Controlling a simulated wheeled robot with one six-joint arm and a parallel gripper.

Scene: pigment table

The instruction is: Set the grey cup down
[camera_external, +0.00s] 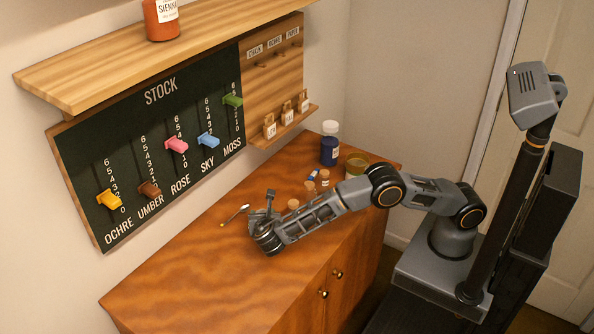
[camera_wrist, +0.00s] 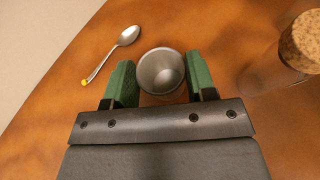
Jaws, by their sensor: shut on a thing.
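The grey cup (camera_wrist: 161,72) is a small round metal cup, open side up and empty inside in the wrist view. My gripper (camera_wrist: 160,84) has its green-padded fingers on either side of the cup and is shut on it. In the external view my gripper (camera_external: 265,220) is low over the wooden cabinet top (camera_external: 175,270); the cup cannot be made out clearly there. Whether the cup's base touches the wood is hidden.
A spoon (camera_wrist: 128,36) with a yellow handle end lies left of the cup. A corked glass jar (camera_wrist: 278,68) stands to the right. A blue jar (camera_external: 329,150) and a greenish bowl (camera_external: 357,163) stand farther back. The front-left cabinet top is clear.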

